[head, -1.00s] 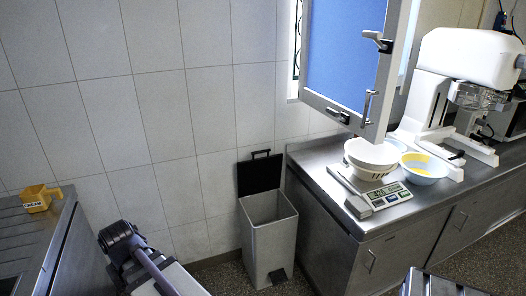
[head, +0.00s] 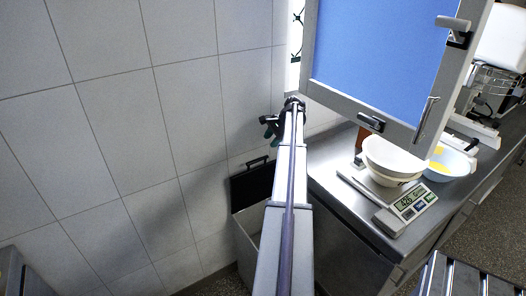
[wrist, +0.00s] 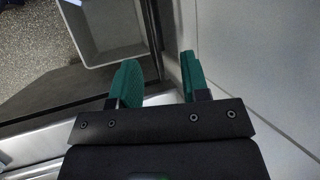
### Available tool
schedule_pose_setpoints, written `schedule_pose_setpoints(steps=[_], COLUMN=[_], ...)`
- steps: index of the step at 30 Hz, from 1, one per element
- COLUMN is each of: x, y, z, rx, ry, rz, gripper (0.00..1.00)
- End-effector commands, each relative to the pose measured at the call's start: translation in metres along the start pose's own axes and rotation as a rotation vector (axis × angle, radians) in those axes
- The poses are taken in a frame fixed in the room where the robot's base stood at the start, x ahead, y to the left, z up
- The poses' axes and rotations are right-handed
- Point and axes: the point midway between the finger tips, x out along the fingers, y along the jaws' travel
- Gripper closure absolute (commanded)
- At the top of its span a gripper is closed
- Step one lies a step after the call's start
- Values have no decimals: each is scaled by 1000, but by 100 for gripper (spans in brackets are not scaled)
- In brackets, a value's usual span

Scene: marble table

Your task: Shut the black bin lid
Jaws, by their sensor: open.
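The bin (head: 245,242) is a pale grey box standing on the floor against the tiled wall. Its black lid (head: 250,184) stands raised at the back, with a handle on its top edge. My arm covers the bin's right part and part of the lid. My gripper (head: 270,132) is above the lid, close to the wall and apart from the lid. In the wrist view my gripper (wrist: 160,76) has its two green fingers apart with nothing between them. The open bin (wrist: 108,28) shows beyond the left finger, at the top.
A steel counter (head: 325,178) stands to the right of the bin, with bowls (head: 394,158) and a scale (head: 408,206) on it. An open blue-paned window (head: 380,60) hangs over the counter, close to the right of my arm. The tiled wall (head: 110,130) is bare on the left.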

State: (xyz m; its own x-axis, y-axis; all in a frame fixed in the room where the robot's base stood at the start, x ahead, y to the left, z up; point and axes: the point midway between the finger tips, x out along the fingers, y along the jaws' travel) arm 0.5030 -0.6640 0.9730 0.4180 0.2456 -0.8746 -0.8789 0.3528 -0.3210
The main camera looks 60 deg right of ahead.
Motion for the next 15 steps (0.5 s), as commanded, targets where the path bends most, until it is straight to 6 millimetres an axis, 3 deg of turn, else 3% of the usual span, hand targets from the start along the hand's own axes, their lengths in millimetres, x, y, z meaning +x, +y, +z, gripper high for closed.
schedule_pose_setpoints(steps=[5,8,15], x=[5,18,76], y=[2,3,5], z=[0,-2,-4], rx=[8,7,4], ry=[1,1,1], rz=[1,2,3], gripper=[58,58,58])
